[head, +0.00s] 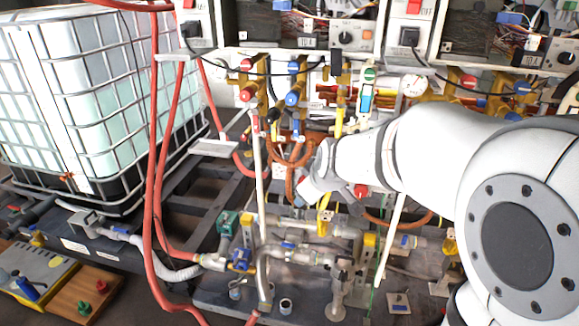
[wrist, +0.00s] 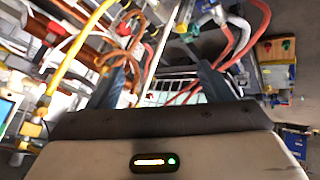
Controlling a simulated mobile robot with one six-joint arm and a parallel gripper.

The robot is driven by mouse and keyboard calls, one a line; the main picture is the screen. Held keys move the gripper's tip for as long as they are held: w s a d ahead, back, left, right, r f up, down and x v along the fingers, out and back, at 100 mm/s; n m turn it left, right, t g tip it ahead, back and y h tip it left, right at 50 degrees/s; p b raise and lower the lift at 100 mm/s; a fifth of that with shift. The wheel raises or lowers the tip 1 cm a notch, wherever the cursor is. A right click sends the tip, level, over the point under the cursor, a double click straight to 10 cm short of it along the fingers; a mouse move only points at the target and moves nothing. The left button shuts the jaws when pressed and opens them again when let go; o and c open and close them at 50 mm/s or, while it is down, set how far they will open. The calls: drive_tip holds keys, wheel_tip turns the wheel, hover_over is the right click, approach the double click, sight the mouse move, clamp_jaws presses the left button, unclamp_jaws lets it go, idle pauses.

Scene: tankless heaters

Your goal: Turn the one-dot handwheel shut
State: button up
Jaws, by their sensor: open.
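I cannot pick out a handwheel with one dot; any dot marks are too small to read. Candidate round knobs are a red one (head: 246,66) and a blue one (head: 293,67) on the brass valves below the heater boxes, and a green knob (head: 101,286) on the wooden board at lower left. The green knob also shows in the wrist view (wrist: 285,45). My gripper (wrist: 160,78) is open, its two dark fingers apart with nothing held between them. In the head view its end is beside the orange hoses, partly hidden by my arm.
A caged white tank (head: 100,100) stands at left. Red hoses (head: 153,190) hang in front of it. Orange hoses (head: 293,155) and a pipe manifold (head: 300,255) crowd the middle. A wooden board (head: 75,302) lies at lower left. Heater boxes (head: 350,35) line the top.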

drive_tip(key=w+f+n+t+h+b, duration=0.8)
drive_tip(key=w+f+n+b, duration=0.75)
drive_tip(key=w+f, duration=1.4)
drive_tip(key=w+d+r+m+t+y+b, duration=0.1)
drive_tip(key=w+d+b, duration=0.1)
drive_tip(key=w, duration=0.7)
drive_tip(key=shift+d+m+b, duration=0.35)
drive_tip(key=shift+d, duration=0.3)
drive_tip(key=shift+r, duration=0.1)
